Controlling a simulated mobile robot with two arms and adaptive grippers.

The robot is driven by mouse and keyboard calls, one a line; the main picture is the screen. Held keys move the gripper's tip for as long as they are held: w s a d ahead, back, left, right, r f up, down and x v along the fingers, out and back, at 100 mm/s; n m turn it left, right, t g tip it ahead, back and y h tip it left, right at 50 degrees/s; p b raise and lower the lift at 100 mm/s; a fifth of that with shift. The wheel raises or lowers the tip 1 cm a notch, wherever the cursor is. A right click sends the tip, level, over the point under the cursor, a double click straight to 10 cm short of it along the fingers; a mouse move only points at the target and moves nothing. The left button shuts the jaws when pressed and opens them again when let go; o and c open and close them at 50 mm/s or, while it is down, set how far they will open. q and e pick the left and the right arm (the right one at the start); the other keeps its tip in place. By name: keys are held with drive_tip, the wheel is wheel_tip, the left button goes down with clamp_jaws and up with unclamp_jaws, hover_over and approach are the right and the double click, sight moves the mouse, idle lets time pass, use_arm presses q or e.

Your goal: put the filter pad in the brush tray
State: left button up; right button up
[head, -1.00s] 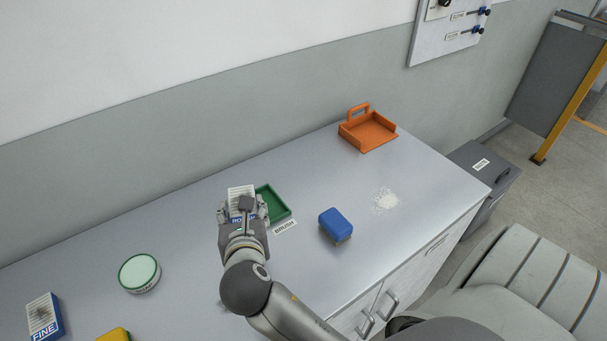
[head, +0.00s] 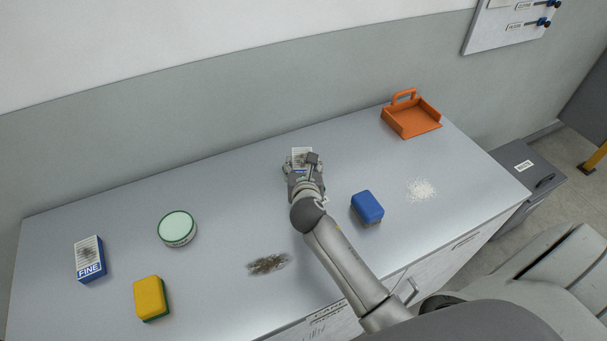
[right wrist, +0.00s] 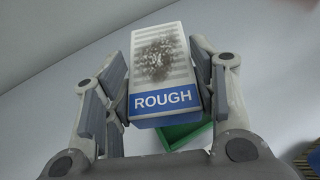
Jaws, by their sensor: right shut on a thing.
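My right gripper (head: 301,168) is shut on a white filter pad with a blue ROUGH label (head: 301,153) and a dark dirt patch on its top. In the right wrist view the pad (right wrist: 160,65) sits between the two fingers. The green brush tray (right wrist: 186,136) shows below the pad's labelled end in the right wrist view. In the head view my gripper and arm hide almost all of it. I cannot tell whether the pad touches the tray. My left gripper is not in view.
A FINE pad (head: 89,258), yellow sponge (head: 150,298), round green-lidded tin (head: 177,228) and dark debris (head: 268,264) lie left of my arm. A blue block (head: 367,207), white powder (head: 421,189) and an orange dustpan (head: 411,119) lie right. A waste bin (head: 530,172) stands beyond the counter.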

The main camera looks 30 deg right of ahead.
wheel_tip(320, 180, down, 3)
drive_tip(key=shift+w+d+f, duration=0.1)
drive_tip(key=shift+d, duration=0.05)
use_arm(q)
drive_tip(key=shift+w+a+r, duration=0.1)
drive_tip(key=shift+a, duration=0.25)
use_arm(e)
drive_tip(key=shift+f, duration=0.1)
drive_tip(key=shift+f, duration=0.2)
drive_tip(key=o, duration=1.1)
drive_tip(key=shift+c, duration=0.2)
